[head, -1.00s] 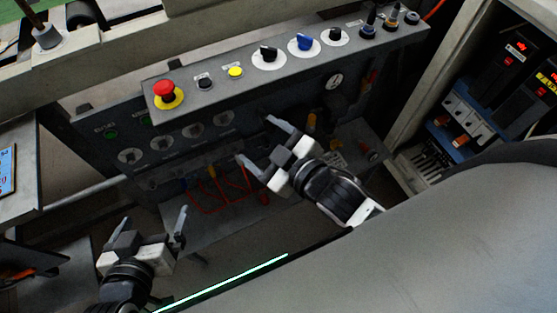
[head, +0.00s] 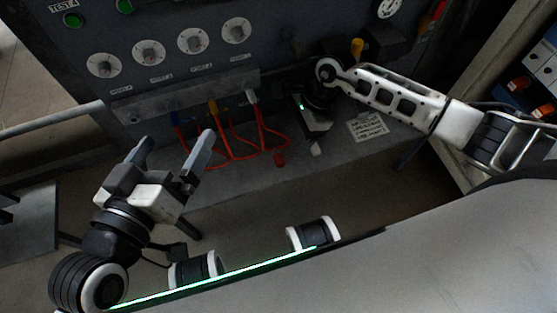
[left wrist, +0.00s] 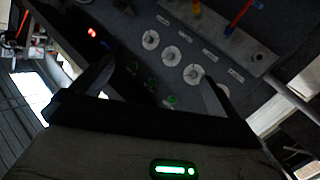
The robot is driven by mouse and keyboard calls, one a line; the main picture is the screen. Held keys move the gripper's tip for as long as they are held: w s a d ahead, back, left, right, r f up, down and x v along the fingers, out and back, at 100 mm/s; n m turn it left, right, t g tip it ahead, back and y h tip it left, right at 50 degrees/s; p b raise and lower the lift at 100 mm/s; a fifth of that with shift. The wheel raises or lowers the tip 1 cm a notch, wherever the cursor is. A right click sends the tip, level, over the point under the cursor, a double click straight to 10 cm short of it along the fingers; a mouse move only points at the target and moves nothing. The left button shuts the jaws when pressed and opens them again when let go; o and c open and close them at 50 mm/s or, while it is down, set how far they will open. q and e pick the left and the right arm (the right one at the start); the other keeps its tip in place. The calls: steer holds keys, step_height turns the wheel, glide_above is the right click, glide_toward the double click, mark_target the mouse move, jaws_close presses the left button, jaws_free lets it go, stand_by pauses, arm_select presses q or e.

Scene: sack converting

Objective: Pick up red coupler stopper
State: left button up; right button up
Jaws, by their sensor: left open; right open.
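A small red piece (head: 280,159), probably the red coupler stopper, lies on the grey shelf (head: 225,185) below the panel, beside the orange-red hoses. My right gripper (head: 316,147) points down over the shelf just right of this red piece and apart from it. It is open, though its fingers are dark and partly hidden by my own wrist. My left gripper (head: 174,143) is open and empty, in front of the shelf's left part. Its fingers also show in the left wrist view (left wrist: 158,85), facing the panel, with nothing between them.
The upright panel (head: 290,20) carries several round white dials and a port bar (head: 185,95) with hoses (head: 236,145) hanging onto the shelf. A white label (head: 367,127) lies at the shelf's right.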

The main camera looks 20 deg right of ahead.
mark_target(277, 155)
steer(key=b+x, duration=0.1)
steer(key=x, duration=0.2)
steer(key=shift+a+f, duration=0.25)
steer(key=shift+f, duration=0.1)
steer(key=b+x, duration=0.2)
steer(key=x, duration=0.1)
steer(key=shift+w+a+f, duration=0.1)
steer(key=shift+a+f, duration=0.1)
steer(key=shift+f, duration=0.15)
steer(key=shift+a+f, duration=0.2)
steer(key=shift+f, duration=0.1)
arm_select(q)
steer(key=shift+w+d+r+n+t+h, duration=0.1)
steer(key=shift+w+r+n+t+h, duration=0.05)
steer(key=shift+r+t+h, duration=0.25)
steer(key=shift+w+d+r+n+t+h, duration=0.1)
steer(key=shift+w+r+n+t+h, duration=0.15)
steer(key=shift+r, duration=0.25)
arm_select(e)
steer(key=c, duration=1.1)
